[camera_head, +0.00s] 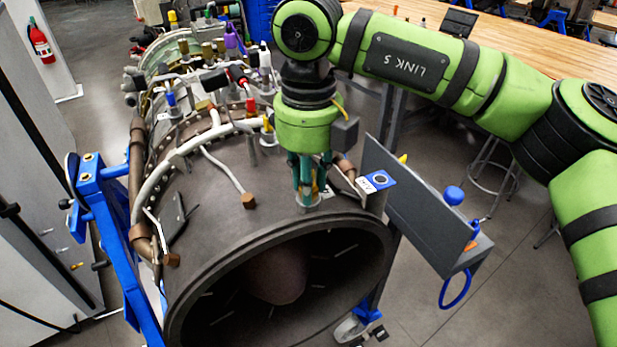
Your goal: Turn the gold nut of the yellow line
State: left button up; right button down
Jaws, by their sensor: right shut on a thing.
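My right arm comes in from the right, and its green wrist points straight down over the front of the turbine (250,185). My right gripper (310,195) has its teal fingers closed near the turbine's front rim. A small gold-yellow piece, the gold nut (318,176), shows partly between the fingers. The fingers hide most of it and the line under it. A short yellow piece (268,124) shows on the pipework just left of my wrist. My left gripper is not in view.
A grey panel (400,195) with a blue-edged tag stands right of the gripper. A blue stand frame (105,215) holds the turbine at left. Pipes and coloured fittings crowd the turbine's top. A wooden table (500,55) is behind my arm.

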jog(key=shift+f+n+b, duration=0.25)
jog(key=shift+n+b, duration=0.45)
jog(key=shift+n, duration=0.1)
jog(key=shift+r+n, duration=0.2)
jog(key=shift+n, duration=0.5)
jog(key=c, duration=1)
grip_release()
jog(key=shift+r, duration=0.15)
notch_tip(320, 180, up, 12)
jog(key=shift+f, duration=0.1)
